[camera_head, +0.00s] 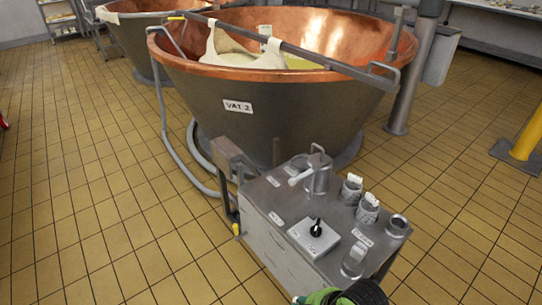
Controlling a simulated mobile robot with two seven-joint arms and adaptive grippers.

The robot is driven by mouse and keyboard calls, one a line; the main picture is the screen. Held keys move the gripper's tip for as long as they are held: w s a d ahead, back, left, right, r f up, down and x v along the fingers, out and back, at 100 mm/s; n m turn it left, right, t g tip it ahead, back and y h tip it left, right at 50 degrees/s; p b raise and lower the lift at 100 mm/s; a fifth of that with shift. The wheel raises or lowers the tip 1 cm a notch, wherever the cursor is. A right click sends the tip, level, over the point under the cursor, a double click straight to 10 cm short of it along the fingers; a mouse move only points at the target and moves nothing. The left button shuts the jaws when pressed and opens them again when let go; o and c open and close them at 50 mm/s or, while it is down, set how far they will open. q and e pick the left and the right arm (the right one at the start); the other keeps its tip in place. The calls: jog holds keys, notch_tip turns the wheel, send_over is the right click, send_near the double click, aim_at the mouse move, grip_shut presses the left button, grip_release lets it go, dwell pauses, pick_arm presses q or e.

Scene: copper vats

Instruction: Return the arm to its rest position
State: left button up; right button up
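Neither gripper shows fingertips in the head view. A green and black part (345,293) is cut off by the bottom edge, right of centre, in front of the steel cart. It may be a piece of one of my arms, but I cannot tell which. No held object is visible.
A steel cart (262,240) stands ahead with a lidded jug (317,175), two perforated cups (351,189) and a knob box (314,235). Behind it is the copper VAT 2 (290,110). A yellow post (528,138) is right.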

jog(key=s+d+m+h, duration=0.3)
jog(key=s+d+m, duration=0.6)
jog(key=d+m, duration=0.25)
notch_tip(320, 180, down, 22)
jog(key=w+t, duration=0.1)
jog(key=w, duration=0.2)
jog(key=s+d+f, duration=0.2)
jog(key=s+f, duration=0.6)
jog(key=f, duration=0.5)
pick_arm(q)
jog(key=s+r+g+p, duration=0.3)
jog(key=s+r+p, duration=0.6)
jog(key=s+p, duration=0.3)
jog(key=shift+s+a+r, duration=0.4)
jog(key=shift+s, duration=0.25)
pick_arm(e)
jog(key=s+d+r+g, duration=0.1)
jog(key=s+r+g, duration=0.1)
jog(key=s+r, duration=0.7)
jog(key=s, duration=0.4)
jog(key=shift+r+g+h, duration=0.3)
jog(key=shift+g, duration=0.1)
pick_arm(q)
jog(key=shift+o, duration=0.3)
jog(key=shift+p, duration=0.3)
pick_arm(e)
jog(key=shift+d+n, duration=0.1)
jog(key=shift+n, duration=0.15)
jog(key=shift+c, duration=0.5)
